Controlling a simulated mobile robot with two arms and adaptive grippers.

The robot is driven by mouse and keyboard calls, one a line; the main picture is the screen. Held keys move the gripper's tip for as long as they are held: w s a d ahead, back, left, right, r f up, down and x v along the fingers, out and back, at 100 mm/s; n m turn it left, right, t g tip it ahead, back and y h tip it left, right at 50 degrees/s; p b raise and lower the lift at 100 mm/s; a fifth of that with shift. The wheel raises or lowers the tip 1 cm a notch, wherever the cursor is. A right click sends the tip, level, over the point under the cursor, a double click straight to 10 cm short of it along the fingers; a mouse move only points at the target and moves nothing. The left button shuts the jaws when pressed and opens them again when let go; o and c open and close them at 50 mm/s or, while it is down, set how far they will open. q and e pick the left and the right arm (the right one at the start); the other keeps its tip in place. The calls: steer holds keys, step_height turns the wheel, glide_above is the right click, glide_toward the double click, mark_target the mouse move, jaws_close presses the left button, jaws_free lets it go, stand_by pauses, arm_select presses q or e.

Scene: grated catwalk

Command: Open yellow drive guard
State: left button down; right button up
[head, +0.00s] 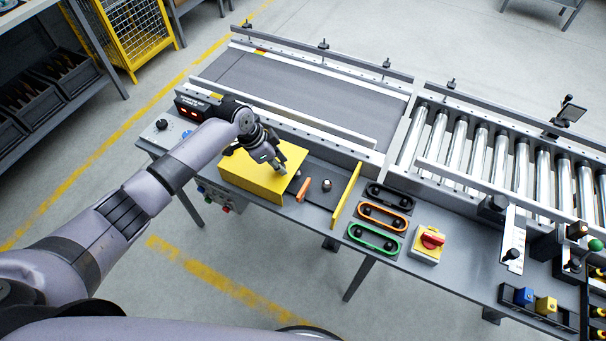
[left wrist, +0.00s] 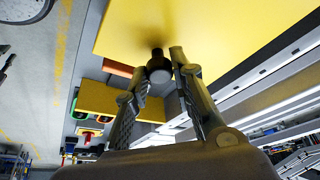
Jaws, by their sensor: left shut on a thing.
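The yellow drive guard (head: 248,178) is a box-like cover on the bench in front of the belt conveyor. Right of it, a dark recess with an orange belt (head: 304,188) and a round pulley (head: 327,185) lies uncovered, ending at an upright yellow end plate (head: 346,195). My left gripper (head: 277,164) is at the guard's right part. In the left wrist view, its two fingers (left wrist: 161,72) are shut on a dark knob (left wrist: 157,54) on the yellow guard (left wrist: 200,25). The end plate (left wrist: 95,97) shows beyond. My right gripper is not in view.
Several spare belts (head: 384,218) and a red rotary switch (head: 431,240) sit right of the end plate. A control panel with a red display (head: 190,110) is to the left. The belt conveyor (head: 300,92) and roller conveyor (head: 500,150) run behind. Open floor lies in front.

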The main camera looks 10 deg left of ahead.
mark_target(264, 167)
arm_select(q)
steer(key=a, duration=0.1)
steer(key=w+a, duration=0.1)
steer(key=a, duration=0.1)
steer(key=a+b, duration=0.1)
steer(key=a, duration=0.1)
steer(key=shift+w, duration=0.35)
steer(key=c, duration=1.4)
jaws_free()
steer(key=v, duration=1.2)
steer(key=shift+s, duration=0.1)
